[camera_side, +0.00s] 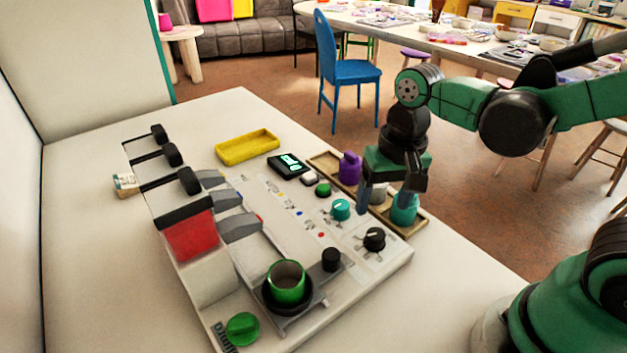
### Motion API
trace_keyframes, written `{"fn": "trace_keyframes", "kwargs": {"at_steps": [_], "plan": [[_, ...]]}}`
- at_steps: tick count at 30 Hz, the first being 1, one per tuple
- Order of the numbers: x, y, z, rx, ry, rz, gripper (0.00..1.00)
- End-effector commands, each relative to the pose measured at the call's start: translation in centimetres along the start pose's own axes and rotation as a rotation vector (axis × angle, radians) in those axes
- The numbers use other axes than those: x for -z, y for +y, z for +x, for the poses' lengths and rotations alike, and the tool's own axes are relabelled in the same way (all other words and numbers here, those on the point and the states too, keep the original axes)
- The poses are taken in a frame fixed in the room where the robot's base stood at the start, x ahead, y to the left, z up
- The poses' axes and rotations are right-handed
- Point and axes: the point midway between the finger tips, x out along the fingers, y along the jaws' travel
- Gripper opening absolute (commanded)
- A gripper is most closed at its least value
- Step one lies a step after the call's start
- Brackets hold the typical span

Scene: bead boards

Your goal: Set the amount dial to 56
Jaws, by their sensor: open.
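A white machine panel (283,227) on the table carries a teal knob (341,209) and a black knob (374,239) with marks around it. I cannot tell from their labels which is the amount dial. A small black display (289,165) shows green digits too small to read. My gripper (386,197) points down over the panel's right edge, open and with nothing visibly held. Its near-left finger is right of the teal knob and above the black knob, apparently apart from both. The other finger is by a teal bottle.
A wooden tray (413,230) along the panel's right side holds a purple bottle (349,168), a grey-white item and a teal bottle (404,208). A green cup (286,281) stands at the front. A yellow tray (247,147) lies behind.

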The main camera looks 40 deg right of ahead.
Motion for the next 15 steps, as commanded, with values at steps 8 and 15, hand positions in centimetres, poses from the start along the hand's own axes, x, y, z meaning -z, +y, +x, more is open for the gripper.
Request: {"fn": "trace_keyframes", "kwargs": {"at_steps": [8, 15], "plan": [[-0.4, -0.1, 1.6, -0.036, -0.059, 0.058, 0.7], [-0.5, -0.1, 4.2, -0.035, -0.058, 0.056, 0.7]]}}
